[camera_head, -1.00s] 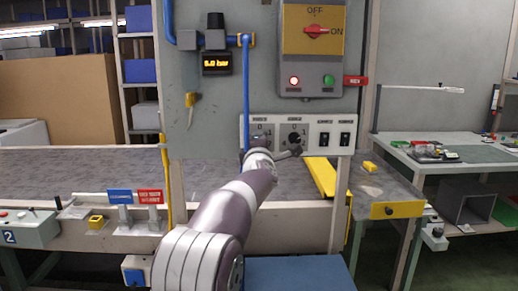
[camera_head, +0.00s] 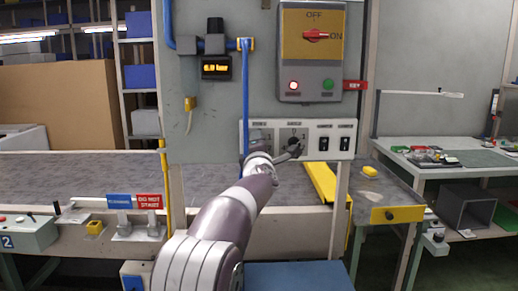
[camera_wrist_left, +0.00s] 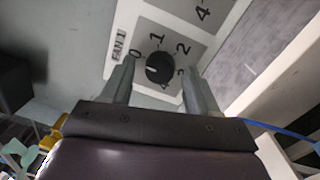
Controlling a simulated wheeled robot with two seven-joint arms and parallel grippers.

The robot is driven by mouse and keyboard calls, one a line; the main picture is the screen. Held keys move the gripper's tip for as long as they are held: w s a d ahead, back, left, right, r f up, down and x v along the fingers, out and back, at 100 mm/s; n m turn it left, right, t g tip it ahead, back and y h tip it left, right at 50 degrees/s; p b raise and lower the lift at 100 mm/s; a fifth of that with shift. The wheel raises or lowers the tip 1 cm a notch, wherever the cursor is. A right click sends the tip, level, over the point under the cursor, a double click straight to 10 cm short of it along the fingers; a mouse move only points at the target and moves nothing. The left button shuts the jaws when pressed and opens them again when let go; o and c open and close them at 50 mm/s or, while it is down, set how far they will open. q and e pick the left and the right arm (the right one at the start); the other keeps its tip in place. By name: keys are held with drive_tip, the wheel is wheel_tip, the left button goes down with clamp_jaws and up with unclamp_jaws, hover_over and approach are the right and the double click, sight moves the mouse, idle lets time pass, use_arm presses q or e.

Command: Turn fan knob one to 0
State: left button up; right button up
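The fan one knob (camera_wrist_left: 159,68) is a round black knob with a white pointer line, on a grey plate labelled FAN 1 in the left wrist view. Its pointer faces left in that view, on the side of the printed 0; I cannot tell the exact setting. My left gripper (camera_wrist_left: 161,82) is open, with one finger on each side of the knob. I cannot tell whether the fingers touch it. In the head view my left gripper (camera_head: 280,154) is at the white switch panel (camera_head: 331,156) and partly covers its dials. My right gripper is not in view.
Above the panel is a grey box with a red ON/OFF switch (camera_head: 316,35), a lit red lamp and a green button. A blue hose (camera_head: 245,95) hangs left of the panel. Two black rocker switches (camera_head: 334,143) are at its right. The conveyor (camera_head: 215,180) runs below.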

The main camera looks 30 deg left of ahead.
use_arm(q)
drive_tip(key=shift+s, duration=0.1)
drive_tip(key=r+b+v, duration=0.1)
drive_tip(key=v, duration=1.1)
drive_tip(key=shift+s+d+f+b, duration=0.15)
drive_tip(key=shift+s+f+b, duration=0.15)
drive_tip(key=shift+f, duration=0.25)
